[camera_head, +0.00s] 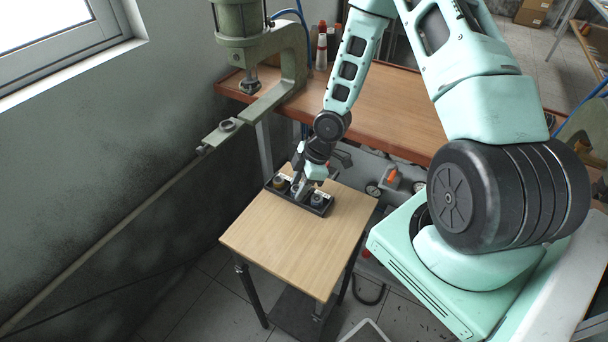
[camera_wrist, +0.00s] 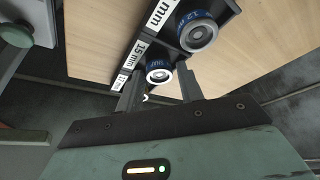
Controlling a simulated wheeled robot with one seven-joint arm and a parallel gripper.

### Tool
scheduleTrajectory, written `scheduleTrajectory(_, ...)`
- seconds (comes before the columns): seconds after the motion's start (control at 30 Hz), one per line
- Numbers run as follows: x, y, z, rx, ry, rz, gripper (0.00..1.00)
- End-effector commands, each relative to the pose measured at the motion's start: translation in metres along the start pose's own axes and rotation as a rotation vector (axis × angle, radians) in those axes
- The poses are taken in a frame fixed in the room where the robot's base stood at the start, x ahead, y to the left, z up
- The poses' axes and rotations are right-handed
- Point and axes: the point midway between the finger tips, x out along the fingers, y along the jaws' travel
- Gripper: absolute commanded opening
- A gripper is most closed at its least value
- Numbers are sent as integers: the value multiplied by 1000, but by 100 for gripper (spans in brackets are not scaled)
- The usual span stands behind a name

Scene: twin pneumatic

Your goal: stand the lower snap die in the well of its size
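A black tray with wells (camera_head: 326,211) sits on the small wooden table. My gripper (camera_head: 298,190) points down over its middle. A brass-coloured die (camera_head: 279,183) shows at the tray's left end and a grey die (camera_head: 317,198) at its right end. In the wrist view, one die with a blue band and bright ring (camera_wrist: 198,33) stands beside a white "mm" label. Another such die (camera_wrist: 159,73) is beside the "15 mm" label, between the fingertips of my gripper (camera_wrist: 160,80). Whether the fingers touch it is unclear. A small bright arc shows below it, mostly hidden.
The small table's front (camera_head: 290,245) is bare. A green press (camera_head: 255,60) stands on the larger wooden bench (camera_head: 400,110) behind, with several bottles next to it. A wall is on the left. Other labels on the tray are partly cut off or hard to read.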

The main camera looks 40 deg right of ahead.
Motion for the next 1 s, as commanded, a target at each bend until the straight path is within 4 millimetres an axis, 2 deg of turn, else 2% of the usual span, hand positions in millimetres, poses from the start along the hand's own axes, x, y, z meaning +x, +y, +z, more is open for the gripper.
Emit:
scheduleTrajectory(0.17, -23, 2, 0, 4, 2, 5, 37)
scheduleTrajectory(0.4, -68, 1, 0, 5, 1, 4, 37)
scheduleTrajectory(0.6, -99, 1, 0, 4, 1, 3, 37)
scheduleTrajectory(0.87, -119, 0, -1, 0, -1, 0, 37)
scheduleTrajectory(1.0, -123, -7, -12, 8, -48, -18, 37)
